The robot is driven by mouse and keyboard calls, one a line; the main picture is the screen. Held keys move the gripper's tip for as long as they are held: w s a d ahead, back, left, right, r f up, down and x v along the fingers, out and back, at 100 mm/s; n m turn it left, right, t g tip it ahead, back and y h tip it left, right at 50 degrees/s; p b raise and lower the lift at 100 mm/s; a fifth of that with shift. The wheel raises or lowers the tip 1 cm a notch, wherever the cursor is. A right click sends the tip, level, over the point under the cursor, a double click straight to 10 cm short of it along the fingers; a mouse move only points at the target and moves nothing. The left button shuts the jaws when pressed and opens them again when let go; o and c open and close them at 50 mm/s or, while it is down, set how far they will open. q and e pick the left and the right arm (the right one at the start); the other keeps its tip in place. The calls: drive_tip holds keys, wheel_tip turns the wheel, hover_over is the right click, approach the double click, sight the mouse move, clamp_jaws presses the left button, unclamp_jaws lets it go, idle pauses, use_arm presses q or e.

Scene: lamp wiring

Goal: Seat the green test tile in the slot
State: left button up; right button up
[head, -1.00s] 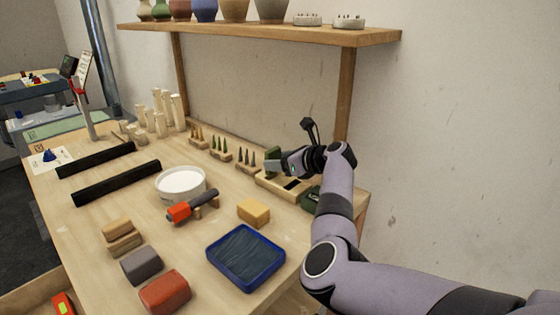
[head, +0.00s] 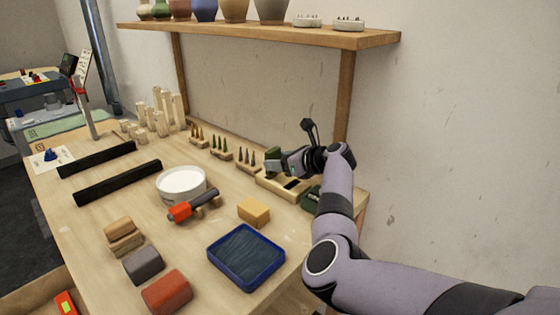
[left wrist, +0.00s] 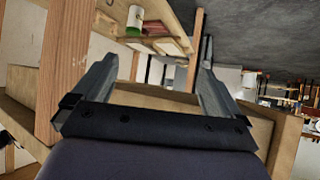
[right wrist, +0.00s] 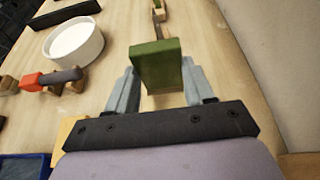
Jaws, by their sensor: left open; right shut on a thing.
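The green test tile (right wrist: 157,66) is upright between the fingers of my right gripper (right wrist: 155,88), which is shut on it. In the head view the tile (head: 272,156) shows as a dark green block at the fingertips of the right gripper (head: 283,162). It is above or at the left end of the pale wooden slotted holder (head: 270,183); I cannot tell whether it touches. A dark slot (head: 291,184) shows in the holder. My left gripper (left wrist: 155,75) is open and empty in the left wrist view, away from the tile.
A dark green piece (head: 312,199) lies right of the holder. Racks of small pointed tools (head: 221,149) stand to its left. A yellow block (head: 253,211), a blue tray (head: 246,256) and a white tub (head: 181,184) stand nearer. A shelf (head: 260,35) with pots runs above.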

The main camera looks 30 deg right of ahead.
sight(279, 179)
drive_tip(key=shift+r, duration=0.1)
drive_tip(key=shift+p, duration=0.6)
drive_tip(key=shift+f+b, duration=0.65)
drive_tip(key=shift+f, duration=1.2)
drive_tip(key=o, duration=1.2)
drive_tip(key=shift+f, duration=0.1)
drive_tip(key=shift+c, duration=0.2)
drive_tip(key=shift+s+a+f, duration=0.1)
drive_tip(key=shift+a+f, duration=0.15)
drive_tip(key=shift+w+d+r+p+v, duration=0.1)
drive_tip(key=shift+p+v, duration=0.1)
drive_tip(key=shift+v, duration=1.1)
drive_tip(key=shift+w+d+r+p+v, duration=0.1)
drive_tip(key=shift+p+v, duration=0.15)
drive_tip(key=shift+v, duration=1)
drive_tip(key=shift+w+d+r+p+v, duration=0.1)
drive_tip(key=shift+p+v, duration=0.1)
drive_tip(key=shift+v, duration=1.1)
